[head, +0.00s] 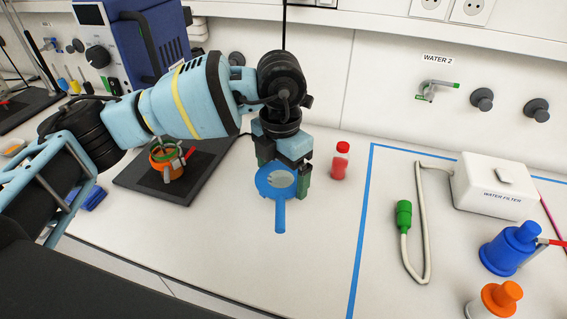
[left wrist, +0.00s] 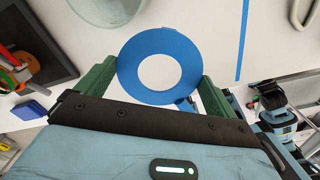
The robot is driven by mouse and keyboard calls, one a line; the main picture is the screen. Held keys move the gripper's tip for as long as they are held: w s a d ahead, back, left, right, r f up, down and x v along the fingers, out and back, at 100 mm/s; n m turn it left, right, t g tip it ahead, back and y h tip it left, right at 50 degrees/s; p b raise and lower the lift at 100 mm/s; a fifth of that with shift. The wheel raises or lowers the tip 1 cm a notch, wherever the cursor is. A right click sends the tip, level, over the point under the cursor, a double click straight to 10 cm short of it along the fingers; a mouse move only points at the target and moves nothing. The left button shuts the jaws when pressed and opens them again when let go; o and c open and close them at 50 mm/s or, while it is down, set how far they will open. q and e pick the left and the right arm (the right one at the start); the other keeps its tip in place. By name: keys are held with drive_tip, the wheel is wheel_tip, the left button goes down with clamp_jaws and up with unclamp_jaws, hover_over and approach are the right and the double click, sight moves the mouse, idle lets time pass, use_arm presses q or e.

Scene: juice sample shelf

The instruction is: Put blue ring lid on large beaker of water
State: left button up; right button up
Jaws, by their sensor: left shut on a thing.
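The blue ring lid (head: 279,214) is a flat ring with a straight handle that points toward the front of the bench in the head view. My left gripper (head: 283,174) points down over the middle of the bench, shut on the ring. In the left wrist view the ring (left wrist: 132,64) lies between the green fingers of my left gripper (left wrist: 160,82), with white surface showing through its hole. I cannot make out a large beaker of water in either view. My right gripper is not in view.
A red-capped bottle (head: 341,161) stands just right of the gripper. A dark plate (head: 133,177) with an orange item (head: 167,163) is at left. Blue tape (head: 358,240) bounds an area with a water filter (head: 493,187), blue container (head: 510,248) and orange-capped container (head: 495,299).

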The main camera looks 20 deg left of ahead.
sight(282, 167)
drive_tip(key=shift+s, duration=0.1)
use_arm(q)
drive_tip(key=w, duration=0.3)
drive_tip(key=shift+a, duration=0.35)
drive_tip(key=w+a+f+b, duration=0.1)
drive_tip(key=w+a+b, duration=0.1)
drive_tip(key=w+b, duration=0.2)
drive_tip(key=shift+w+a+f, duration=0.15)
drive_tip(key=shift+w+f, duration=0.2)
drive_tip(key=shift+w, duration=1.45)
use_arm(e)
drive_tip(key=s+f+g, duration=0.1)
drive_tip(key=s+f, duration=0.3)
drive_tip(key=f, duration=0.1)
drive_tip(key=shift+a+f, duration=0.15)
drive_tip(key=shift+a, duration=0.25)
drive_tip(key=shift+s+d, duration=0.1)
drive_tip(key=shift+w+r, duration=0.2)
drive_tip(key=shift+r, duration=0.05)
